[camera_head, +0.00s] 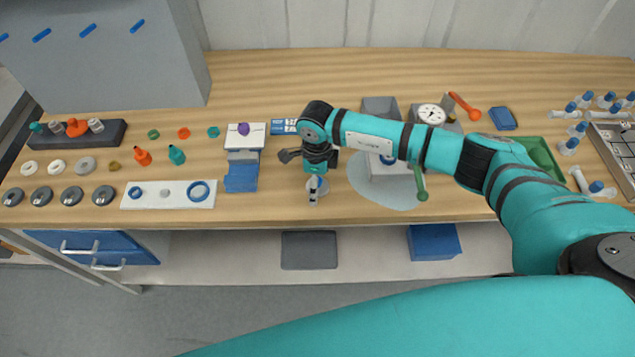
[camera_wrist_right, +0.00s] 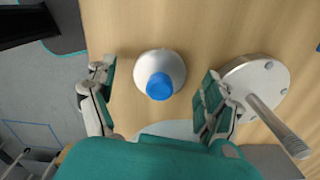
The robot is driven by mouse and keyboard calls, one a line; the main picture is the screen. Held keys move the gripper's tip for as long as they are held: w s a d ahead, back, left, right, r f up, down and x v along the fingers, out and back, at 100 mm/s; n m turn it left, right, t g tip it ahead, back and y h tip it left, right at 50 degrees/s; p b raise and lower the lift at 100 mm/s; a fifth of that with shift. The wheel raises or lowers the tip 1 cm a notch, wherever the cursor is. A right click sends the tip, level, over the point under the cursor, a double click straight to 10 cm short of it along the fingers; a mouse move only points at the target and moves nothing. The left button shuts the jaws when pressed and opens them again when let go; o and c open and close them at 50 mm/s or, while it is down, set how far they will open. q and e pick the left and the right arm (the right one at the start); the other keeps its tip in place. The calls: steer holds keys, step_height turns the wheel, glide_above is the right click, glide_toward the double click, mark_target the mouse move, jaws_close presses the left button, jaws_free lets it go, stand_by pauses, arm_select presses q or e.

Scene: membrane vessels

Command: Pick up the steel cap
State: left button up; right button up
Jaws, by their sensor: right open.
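A round silvery piece with a blue knob on top, which looks like the steel cap (camera_wrist_right: 172,66), stands on the wooden bench in the right wrist view. In the head view the steel cap (camera_head: 320,186) is mostly hidden under my right gripper (camera_head: 314,188). In the right wrist view my right gripper (camera_wrist_right: 155,98) is open, with one finger on each side of the cap. I see bare bench between the cap and each finger, so they look apart. My left gripper is not in view.
A bolted steel disc (camera_wrist_right: 265,85) with a rod stands close to one finger. A pale grey mat (camera_head: 385,196) with a white block lies to the right. A white strip (camera_head: 180,204) with rings and several silver discs lie to the left. The bench's front edge is close.

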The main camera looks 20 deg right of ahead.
steer(key=c, duration=1.4)
steer(key=shift+r, duration=0.1)
